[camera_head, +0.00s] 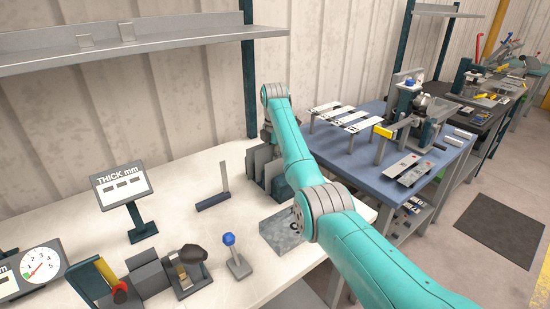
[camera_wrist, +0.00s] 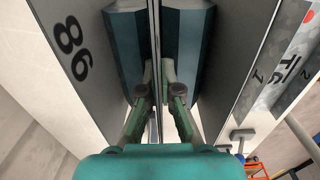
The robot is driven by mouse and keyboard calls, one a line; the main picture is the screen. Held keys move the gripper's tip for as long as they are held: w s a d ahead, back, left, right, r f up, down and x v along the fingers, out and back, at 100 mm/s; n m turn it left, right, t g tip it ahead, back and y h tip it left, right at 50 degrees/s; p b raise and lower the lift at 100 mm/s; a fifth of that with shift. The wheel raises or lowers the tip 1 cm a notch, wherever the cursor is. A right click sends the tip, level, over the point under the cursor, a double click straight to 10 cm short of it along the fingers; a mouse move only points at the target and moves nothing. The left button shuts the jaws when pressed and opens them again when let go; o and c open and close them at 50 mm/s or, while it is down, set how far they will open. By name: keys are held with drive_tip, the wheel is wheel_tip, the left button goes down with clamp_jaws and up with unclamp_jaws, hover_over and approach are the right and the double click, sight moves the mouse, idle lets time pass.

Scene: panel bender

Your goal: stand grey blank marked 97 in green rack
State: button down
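In the wrist view my gripper (camera_wrist: 157,75) has its fingertips on both sides of a thin grey blank (camera_wrist: 155,30), seen edge-on. Its face and mark do not show. The dark green rack (camera_wrist: 125,45) stands on both sides of this blank. Whether the blank touches the rack's bottom is hidden. A grey plate (camera_wrist: 68,50) beside it on the left carries a mark that reads 86, or 98 upside down. In the head view upright grey plates (camera_head: 252,163) stand at the rack, and my arm hides the gripper.
A mottled grey plate with black marks (camera_wrist: 290,75) is close on the right in the wrist view. On the white bench (camera_head: 170,195) are a thickness display (camera_head: 120,187), a dark holder with an upright strip (camera_head: 213,200), a blue-knobbed stand (camera_head: 236,258) and a mottled block (camera_head: 278,232).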

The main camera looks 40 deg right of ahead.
drive_tip(key=shift+s+a+f, duration=0.1)
drive_tip(key=shift+s+f, duration=0.05)
drive_tip(key=shift+f, duration=0.5)
drive_tip(key=shift+s+f, duration=0.1)
drive_tip(key=shift+f, duration=0.55)
drive_tip(key=c, duration=1.2)
unclamp_jaws()
drive_tip(key=shift+c, duration=0.2)
drive_tip(key=shift+w+f, duration=0.15)
wheel_tip(320, 180, up, 9)
drive_tip(key=shift+w+f, duration=0.1)
drive_tip(key=shift+w, duration=0.05)
